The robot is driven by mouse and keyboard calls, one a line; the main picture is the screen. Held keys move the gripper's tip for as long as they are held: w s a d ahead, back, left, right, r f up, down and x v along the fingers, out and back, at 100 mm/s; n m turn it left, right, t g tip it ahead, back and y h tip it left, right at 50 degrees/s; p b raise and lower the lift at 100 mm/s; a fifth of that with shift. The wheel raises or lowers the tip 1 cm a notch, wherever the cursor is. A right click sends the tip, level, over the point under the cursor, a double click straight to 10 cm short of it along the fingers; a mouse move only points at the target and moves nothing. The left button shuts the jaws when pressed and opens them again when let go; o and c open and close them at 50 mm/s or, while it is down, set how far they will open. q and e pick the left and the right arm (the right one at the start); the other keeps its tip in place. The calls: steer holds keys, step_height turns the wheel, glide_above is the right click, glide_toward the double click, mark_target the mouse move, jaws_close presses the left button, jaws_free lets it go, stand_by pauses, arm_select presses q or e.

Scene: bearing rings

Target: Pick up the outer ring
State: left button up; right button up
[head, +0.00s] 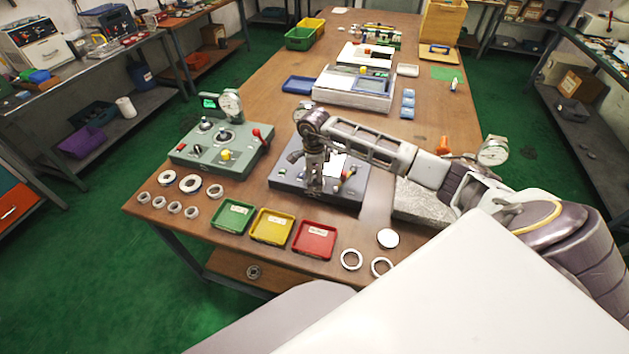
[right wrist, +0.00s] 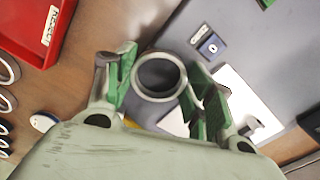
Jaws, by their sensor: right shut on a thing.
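My right gripper (head: 314,187) is over the dark grey device with a white sheet, at the middle of the table in the head view. In the right wrist view its green-padded fingers (right wrist: 166,88) are shut on the outer ring (right wrist: 139,77), a shiny metal ring with a dark opening facing the camera. The held ring cannot be made out in the head view. Other rings lie on the table: several at the left (head: 190,183) and two at the front edge (head: 351,260). My left gripper is not in view.
Green (head: 232,216), yellow (head: 272,227) and red (head: 314,239) trays stand in a row along the front. The dark grey device (head: 288,176) is below the gripper. A green-grey tester (head: 222,150) stands left, a grey stone block (head: 418,203) right. A white disc (head: 388,238) lies in front.

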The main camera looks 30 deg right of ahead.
mark_target(315, 181)
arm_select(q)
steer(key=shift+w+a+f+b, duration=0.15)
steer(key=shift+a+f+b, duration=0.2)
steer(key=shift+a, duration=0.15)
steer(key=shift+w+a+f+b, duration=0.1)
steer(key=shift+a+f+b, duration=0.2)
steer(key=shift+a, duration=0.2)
arm_select(e)
step_height(315, 181, up, 10)
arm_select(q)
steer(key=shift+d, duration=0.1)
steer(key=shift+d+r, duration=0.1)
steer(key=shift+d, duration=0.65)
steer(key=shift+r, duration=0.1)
arm_select(e)
steer(key=shift+s+d+f, duration=0.1)
